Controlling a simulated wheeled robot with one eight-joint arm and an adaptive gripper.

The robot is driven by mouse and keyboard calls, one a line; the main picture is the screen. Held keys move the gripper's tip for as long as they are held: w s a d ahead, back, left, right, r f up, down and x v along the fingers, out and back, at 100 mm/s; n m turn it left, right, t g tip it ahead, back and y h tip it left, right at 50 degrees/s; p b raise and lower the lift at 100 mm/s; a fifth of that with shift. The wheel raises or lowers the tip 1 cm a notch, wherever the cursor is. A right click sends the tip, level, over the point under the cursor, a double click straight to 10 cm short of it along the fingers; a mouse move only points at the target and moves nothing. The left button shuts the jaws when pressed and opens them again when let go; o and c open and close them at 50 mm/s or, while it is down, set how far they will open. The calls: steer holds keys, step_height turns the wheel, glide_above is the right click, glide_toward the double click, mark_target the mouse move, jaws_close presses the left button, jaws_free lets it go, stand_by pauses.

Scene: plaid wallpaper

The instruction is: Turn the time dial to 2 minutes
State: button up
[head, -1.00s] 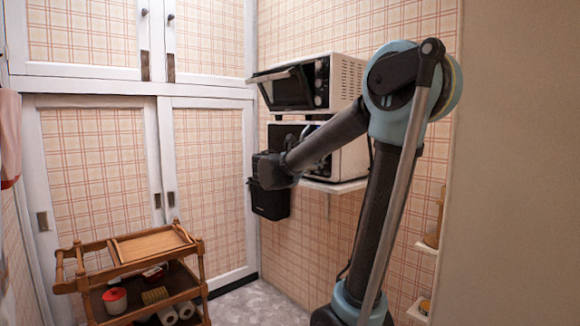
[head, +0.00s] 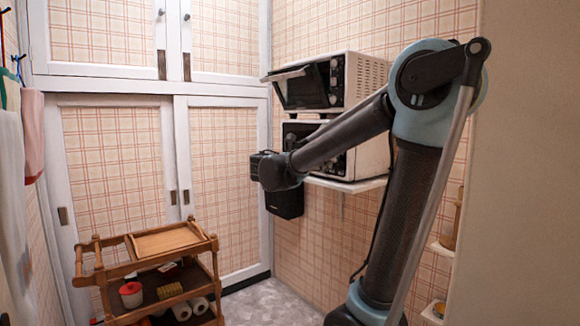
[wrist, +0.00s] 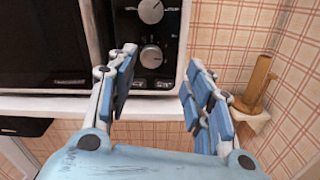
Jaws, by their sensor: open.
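The lower white oven (head: 372,157) has a black control panel (wrist: 122,25) with round silver knobs. In the wrist view, a lower knob (wrist: 151,57) sits near the panel's bottom, and another knob (wrist: 150,11) is above it. The dial markings are too small to read, so I cannot tell which knob sets time. My gripper (wrist: 162,65) is open and empty. Its left finger overlaps the panel left of the lower knob, and its right finger is to the right of the oven's edge. No contact with the knob shows. In the head view, my arm hides part of the lower oven.
A second oven (head: 345,80) with its door ajar stands above. A white shelf (head: 350,184) carries the lower oven, and a black box (head: 286,203) is below it. A wooden cart (head: 168,240) stands lower left. A wooden cylinder (wrist: 258,80) is right of my gripper.

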steer(key=v, duration=1.3)
steer(key=shift+s+a, duration=0.2)
steer(key=shift+s, duration=0.05)
stand_by(1.0)
stand_by(0.4)
